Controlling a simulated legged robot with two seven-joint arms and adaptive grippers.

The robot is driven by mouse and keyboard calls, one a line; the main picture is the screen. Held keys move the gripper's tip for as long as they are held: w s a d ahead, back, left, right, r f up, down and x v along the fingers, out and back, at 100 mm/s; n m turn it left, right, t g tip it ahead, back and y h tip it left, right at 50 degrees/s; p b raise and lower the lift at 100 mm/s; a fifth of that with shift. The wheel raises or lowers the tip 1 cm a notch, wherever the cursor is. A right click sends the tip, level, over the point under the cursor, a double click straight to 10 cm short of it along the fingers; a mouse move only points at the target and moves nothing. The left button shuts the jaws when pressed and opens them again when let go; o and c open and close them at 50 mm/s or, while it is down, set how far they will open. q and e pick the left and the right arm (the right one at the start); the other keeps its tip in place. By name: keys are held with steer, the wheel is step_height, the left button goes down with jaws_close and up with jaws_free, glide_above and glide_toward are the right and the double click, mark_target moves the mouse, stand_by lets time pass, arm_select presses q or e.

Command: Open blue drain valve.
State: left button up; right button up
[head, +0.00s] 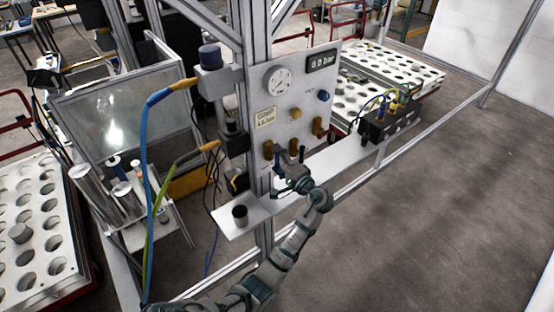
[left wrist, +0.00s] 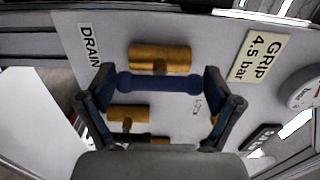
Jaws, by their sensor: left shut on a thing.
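The drain valve's blue handle (left wrist: 160,83) shows in the left wrist view as a short bar with rounded ends, in front of a brass valve body (left wrist: 160,57). A DRAIN label (left wrist: 90,46) is on the panel nearby. My left gripper (left wrist: 159,88) has one finger at each end of the blue bar and is shut on it. In the head view my left gripper (head: 290,181) is at the lower edge of the white panel (head: 300,90), and it hides most of the blue handle. My right gripper is in neither view.
The panel also has a pressure gauge (head: 279,80), a digital display (head: 322,61) and other brass fittings (head: 318,127). A white shelf (head: 340,155) runs below it with a black cup (head: 240,215) and a black device (head: 388,122). The floor at right is clear.

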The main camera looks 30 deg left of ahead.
arm_select(q)
steer(key=o, duration=0.8)
steer(key=shift+f, duration=0.2)
steer(key=shift+o, duration=0.2)
steer(key=shift+w, duration=0.2)
steer(key=shift+s, duration=0.1)
steer(key=v, duration=1.2)
steer(key=shift+f, duration=0.1)
